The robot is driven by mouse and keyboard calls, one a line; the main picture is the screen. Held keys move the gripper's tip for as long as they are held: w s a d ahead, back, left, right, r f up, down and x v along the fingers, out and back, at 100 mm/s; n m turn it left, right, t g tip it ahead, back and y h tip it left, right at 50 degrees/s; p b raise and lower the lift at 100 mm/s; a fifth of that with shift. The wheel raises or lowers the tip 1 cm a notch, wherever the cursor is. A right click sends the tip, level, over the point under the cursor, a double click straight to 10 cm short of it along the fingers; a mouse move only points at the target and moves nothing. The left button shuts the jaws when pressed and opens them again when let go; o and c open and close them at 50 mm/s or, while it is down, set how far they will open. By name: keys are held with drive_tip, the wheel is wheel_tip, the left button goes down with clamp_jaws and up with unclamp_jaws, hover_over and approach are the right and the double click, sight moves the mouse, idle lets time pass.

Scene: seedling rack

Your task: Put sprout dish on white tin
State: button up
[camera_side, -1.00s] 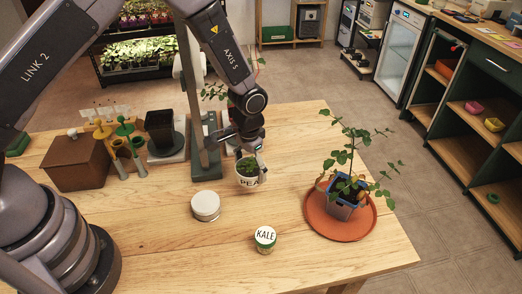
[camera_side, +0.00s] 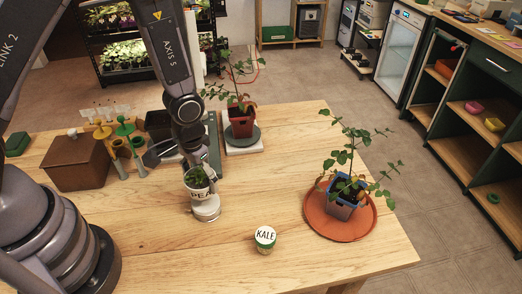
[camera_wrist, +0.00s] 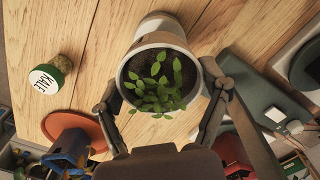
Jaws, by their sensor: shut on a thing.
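The sprout dish (camera_side: 200,194) is a small white pot marked PEA, with dark soil and green sprouts. My gripper (camera_side: 197,172) is shut on it, and in the wrist view the fingers of my gripper (camera_wrist: 166,98) flank its rim (camera_wrist: 123,72). The white tin (camera_side: 208,213) is a low round tin on the table, directly below the dish in the side view and partly hidden by it. In the wrist view the tin (camera_wrist: 160,22) shows just beyond the dish. I cannot tell whether dish and tin touch.
A jar marked KALE (camera_side: 264,239) stands front right of the tin. A terracotta saucer (camera_side: 318,226) holds a blue-potted plant (camera_side: 342,205) at the right. A brown box (camera_side: 75,163) and a red-potted plant (camera_side: 241,122) stand at the back.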

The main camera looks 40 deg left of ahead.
sight(203, 191)
drive_tip(key=shift+f, duration=2.05)
drive_tip(key=shift+f, duration=0.1)
drive_tip(key=o, duration=1.2)
